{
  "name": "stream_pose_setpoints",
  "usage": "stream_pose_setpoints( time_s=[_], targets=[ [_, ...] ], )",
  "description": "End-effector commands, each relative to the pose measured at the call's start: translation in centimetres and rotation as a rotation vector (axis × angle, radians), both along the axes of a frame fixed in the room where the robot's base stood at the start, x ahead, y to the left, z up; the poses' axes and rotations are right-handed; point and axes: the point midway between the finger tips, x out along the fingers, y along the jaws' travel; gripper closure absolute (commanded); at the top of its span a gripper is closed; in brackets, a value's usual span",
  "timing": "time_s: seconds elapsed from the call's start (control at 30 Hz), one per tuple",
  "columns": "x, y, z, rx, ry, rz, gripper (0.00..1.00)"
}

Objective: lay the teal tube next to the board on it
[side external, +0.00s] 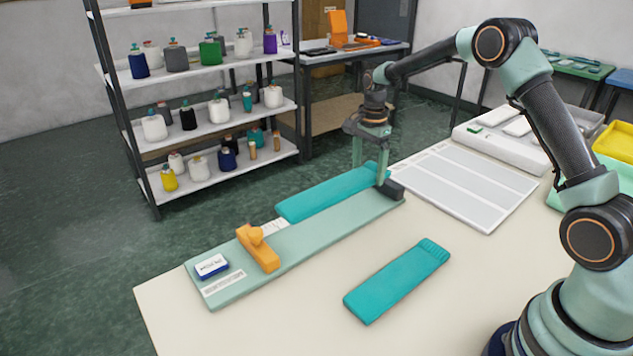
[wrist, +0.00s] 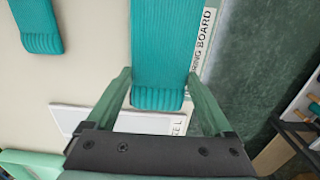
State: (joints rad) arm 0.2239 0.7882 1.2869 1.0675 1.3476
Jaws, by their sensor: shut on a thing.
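The pale green board (side external: 320,230) lies along the table's far edge, with an orange slider (side external: 260,250) across it and a dark block (side external: 391,190) at its far right end. One teal tube (side external: 325,195) lies lengthwise along the board's back side; I cannot tell whether it rests on the board or hangs just above. My gripper (side external: 371,168) points down at its far end, fingers on both sides, shut on it. In the wrist view its ribbed end (wrist: 158,97) shows between the fingers. A second teal tube (side external: 398,280) lies flat on the table in front of the board.
A white-and-blue block (side external: 211,266) sits on the board's near left end. A white lined sheet (side external: 465,185) lies right of the board. A yellow bin (side external: 615,145) stands at the right. A shelf of yarn cones (side external: 215,120) stands behind. The table's front middle is clear.

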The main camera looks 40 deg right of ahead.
Motion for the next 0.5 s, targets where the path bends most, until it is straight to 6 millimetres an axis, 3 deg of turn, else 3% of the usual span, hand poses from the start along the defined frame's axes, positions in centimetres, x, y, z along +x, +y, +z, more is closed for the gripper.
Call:
stream_pose_setpoints(
  time_s=[0.1, 0.37, 0.5],
  targets=[
    [0.0, 0.0, -1.9, 0.0, 0.002, 0.0, 0.67],
    [0.0, 0.0, -3.6, 0.0, 0.001, 0.0, 0.67],
    [-0.1, 0.0, -5.6, 0.001, 0.003, 0.0, 0.67]
  ],
)
